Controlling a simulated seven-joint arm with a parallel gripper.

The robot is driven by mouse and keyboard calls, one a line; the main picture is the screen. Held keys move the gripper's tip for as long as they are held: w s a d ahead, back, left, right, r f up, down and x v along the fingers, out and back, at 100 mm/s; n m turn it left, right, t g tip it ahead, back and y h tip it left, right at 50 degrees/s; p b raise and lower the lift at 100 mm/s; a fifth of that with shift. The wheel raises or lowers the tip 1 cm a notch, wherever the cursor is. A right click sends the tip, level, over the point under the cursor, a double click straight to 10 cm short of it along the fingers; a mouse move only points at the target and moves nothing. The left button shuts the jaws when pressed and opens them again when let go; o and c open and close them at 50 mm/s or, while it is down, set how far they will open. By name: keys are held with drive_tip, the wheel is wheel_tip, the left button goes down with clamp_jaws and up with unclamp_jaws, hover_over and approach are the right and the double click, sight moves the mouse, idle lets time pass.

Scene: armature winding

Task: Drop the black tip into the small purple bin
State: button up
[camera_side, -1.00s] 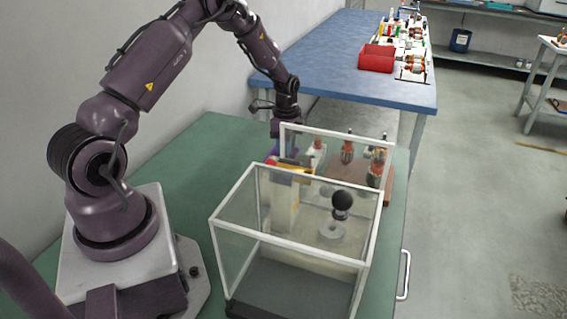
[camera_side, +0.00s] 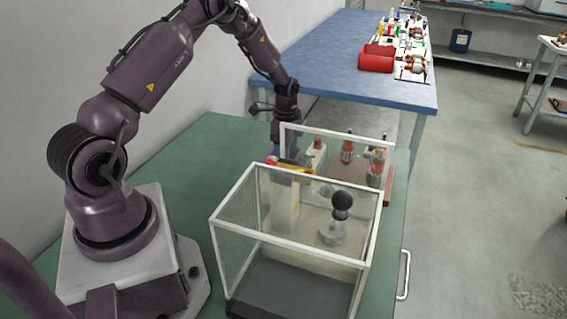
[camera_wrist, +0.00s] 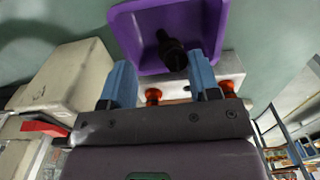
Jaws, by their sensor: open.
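The small purple bin (camera_wrist: 207,20) is at the top of the wrist view, its open side facing the camera. The black tip (camera_wrist: 171,50) shows against the inside of the bin, and I cannot tell whether it touches the bottom. My gripper (camera_wrist: 160,68) is open at the bin's near edge, with one blue finger on each side of the tip and clear gaps between. In the side view my gripper (camera_side: 281,140) is low behind the clear case, and its fingers, the bin and the tip are mostly hidden there.
A clear-walled case (camera_side: 290,241) with a black ball-topped part (camera_side: 341,202) inside stands in front of my gripper. A brown board (camera_side: 352,172) with copper-wound parts lies to the right. A pale box (camera_wrist: 65,75) is left of the gripper. The green table (camera_side: 190,165) is clear at left.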

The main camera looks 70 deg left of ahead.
wheel_tip(320, 180, up, 12)
drive_tip(key=shift+r, duration=0.2)
idle(0.4)
drive_tip(key=s+d+r+n+t, duration=0.2)
drive_tip(key=s+d+r+n, duration=0.2)
drive_tip(key=s+d+r, duration=0.4)
drive_tip(key=s+d+r+n+t, duration=0.3)
drive_tip(key=s+d+r+n, duration=0.2)
drive_tip(key=s+d+r, duration=0.4)
drive_tip(key=s+d, duration=0.3)
drive_tip(key=d, duration=0.3)
drive_tip(key=shift+s+d+t, duration=0.25)
drive_tip(key=shift+d+t, duration=0.05)
drive_tip(key=shift+d, duration=0.1)
